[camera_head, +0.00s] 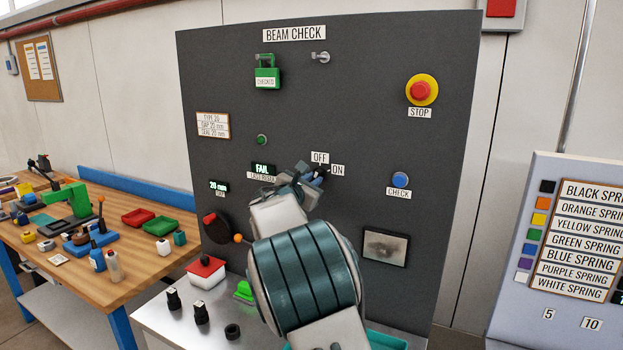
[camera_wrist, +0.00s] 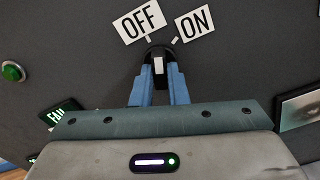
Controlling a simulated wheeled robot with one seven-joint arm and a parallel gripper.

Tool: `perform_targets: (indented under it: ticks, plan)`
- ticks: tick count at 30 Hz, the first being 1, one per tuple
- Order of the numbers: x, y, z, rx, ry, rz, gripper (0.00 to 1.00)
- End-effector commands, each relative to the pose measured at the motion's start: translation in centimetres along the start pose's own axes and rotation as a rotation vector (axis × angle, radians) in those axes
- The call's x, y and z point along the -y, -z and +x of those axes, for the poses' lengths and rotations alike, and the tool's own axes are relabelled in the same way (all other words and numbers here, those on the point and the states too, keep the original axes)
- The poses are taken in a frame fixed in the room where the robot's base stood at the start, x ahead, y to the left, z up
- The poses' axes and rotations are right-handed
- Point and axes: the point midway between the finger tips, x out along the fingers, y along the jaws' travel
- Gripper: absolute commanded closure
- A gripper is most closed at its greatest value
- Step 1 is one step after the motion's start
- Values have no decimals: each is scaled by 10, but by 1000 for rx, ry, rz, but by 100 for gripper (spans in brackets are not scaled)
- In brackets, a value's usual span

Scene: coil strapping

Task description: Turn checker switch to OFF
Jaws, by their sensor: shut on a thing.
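The checker switch (camera_wrist: 157,52) is a dark rotary knob with a white mark on its face, seen in the wrist view under the OFF label (camera_wrist: 139,20) and the ON label (camera_wrist: 195,23). Its white mark points up in the wrist view, close to the OFF side; the exact setting is hard to tell. My gripper (camera_wrist: 158,76) has its blue fingers shut on the knob, one on each side. In the head view my gripper (camera_head: 314,180) is at the dark BEAM CHECK panel (camera_head: 335,110) and hides most of the switch.
A lever with an orange knob (camera_head: 238,238) is left of my arm. A workbench (camera_head: 130,262) with parts stands left.

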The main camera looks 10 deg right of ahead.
Motion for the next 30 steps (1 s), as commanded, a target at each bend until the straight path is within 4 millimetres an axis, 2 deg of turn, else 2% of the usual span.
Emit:
perform_targets:
  ticks: [6,15,30]
  plan:
    - [-1,-2,0,1,0,-173,100]
    - [-1,-1,0,0,-1,-328,100]
    - [-1,-1,0,2,-2,-384,100]
